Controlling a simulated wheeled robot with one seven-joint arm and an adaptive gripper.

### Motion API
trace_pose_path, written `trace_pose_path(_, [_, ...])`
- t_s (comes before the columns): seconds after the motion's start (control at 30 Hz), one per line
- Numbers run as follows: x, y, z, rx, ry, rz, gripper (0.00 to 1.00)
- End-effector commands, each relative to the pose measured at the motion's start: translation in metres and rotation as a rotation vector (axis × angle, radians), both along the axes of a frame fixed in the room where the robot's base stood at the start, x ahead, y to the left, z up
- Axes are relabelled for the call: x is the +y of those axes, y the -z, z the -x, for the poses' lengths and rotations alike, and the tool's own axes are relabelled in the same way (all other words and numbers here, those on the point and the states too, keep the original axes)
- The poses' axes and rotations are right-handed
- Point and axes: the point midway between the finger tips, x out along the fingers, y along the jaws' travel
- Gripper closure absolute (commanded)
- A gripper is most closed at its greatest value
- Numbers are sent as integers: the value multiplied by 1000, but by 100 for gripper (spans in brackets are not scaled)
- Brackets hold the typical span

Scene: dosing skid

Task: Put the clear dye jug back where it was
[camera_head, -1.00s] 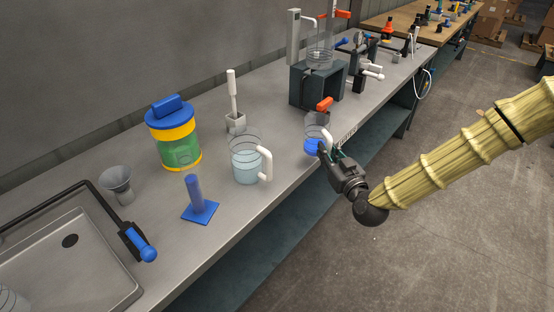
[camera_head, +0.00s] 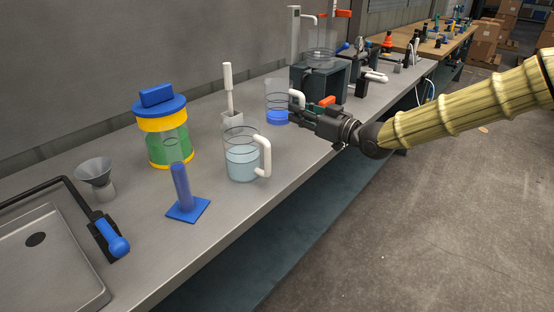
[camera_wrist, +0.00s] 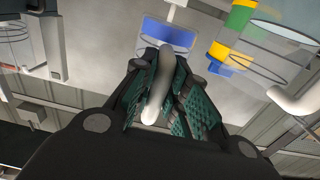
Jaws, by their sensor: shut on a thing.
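The clear dye jug (camera_head: 277,97) has blue liquid in its bottom and a white handle. It is upright over the bench, behind and to the right of a larger clear jug of pale liquid (camera_head: 243,163). I cannot tell whether its base touches the bench. My gripper (camera_head: 296,114) reaches in from the right and is shut on the dye jug's handle. In the wrist view the white handle (camera_wrist: 159,85) lies between the green-padded fingers, with the blue liquid (camera_wrist: 170,34) beyond. The fingers hide part of the handle.
A brush in a holder (camera_head: 231,119) stands left of the dye jug. A dark box stand (camera_head: 320,82) and a red-handled part (camera_head: 327,101) are close on its right. A yellow-and-blue canister (camera_head: 170,148) and a blue post (camera_head: 182,190) are farther left.

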Motion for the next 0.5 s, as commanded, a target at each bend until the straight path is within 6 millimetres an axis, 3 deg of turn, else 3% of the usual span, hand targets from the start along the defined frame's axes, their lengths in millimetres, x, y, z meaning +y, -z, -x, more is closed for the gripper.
trace_pose_path(0.27, [1, 5, -3, 1, -10, -1, 100])
trace_pose_path(0.5, [1, 40, -3, 3, -10, -1, 100])
